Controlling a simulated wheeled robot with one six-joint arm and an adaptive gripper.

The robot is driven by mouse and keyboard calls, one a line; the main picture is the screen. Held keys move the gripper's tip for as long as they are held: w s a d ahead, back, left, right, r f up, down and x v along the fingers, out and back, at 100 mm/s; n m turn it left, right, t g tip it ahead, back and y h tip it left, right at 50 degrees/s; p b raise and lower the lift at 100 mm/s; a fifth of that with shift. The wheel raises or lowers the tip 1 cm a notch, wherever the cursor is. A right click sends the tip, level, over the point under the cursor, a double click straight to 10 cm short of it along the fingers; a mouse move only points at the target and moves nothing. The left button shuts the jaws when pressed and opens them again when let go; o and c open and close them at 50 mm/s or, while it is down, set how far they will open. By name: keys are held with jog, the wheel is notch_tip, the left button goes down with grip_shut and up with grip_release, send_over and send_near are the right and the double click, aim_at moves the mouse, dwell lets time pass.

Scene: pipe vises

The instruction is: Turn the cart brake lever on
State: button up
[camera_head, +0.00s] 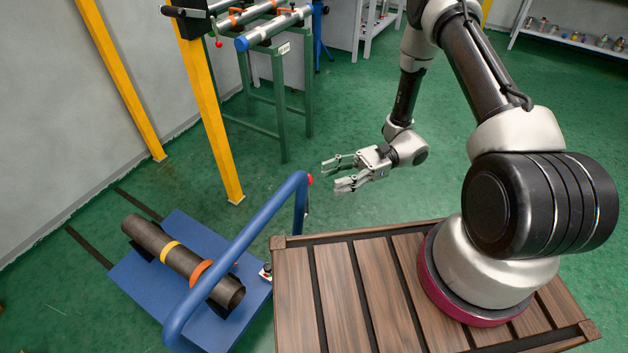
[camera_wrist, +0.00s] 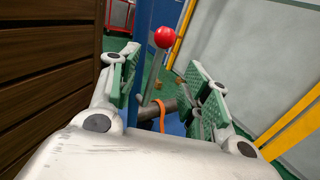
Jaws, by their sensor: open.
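The brake lever's red ball knob (camera_wrist: 165,37) shows in the wrist view on a thin grey rod, between and beyond my fingertips. In the head view the red knob (camera_head: 310,180) peeks out beside the corner of the blue cart handle (camera_head: 240,245); the rod is mostly hidden there. My gripper (camera_head: 332,176) is open and empty, just right of the knob, with its fingers pointing toward it. In the wrist view the green-padded fingers of my gripper (camera_wrist: 162,65) stand wide apart and do not appear to touch the lever. The blue cart (camera_head: 185,225) stands on the floor.
A dark pipe (camera_head: 180,258) with yellow and orange bands lies on the cart. A wooden slatted surface (camera_head: 340,290) is close on the right. A yellow post (camera_head: 212,115) and a green pipe stand (camera_head: 283,110) stand behind. Green floor is free beyond my gripper.

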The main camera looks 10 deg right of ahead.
jog(key=x, duration=0.7)
jog(key=shift+f, duration=0.1)
grip_shut()
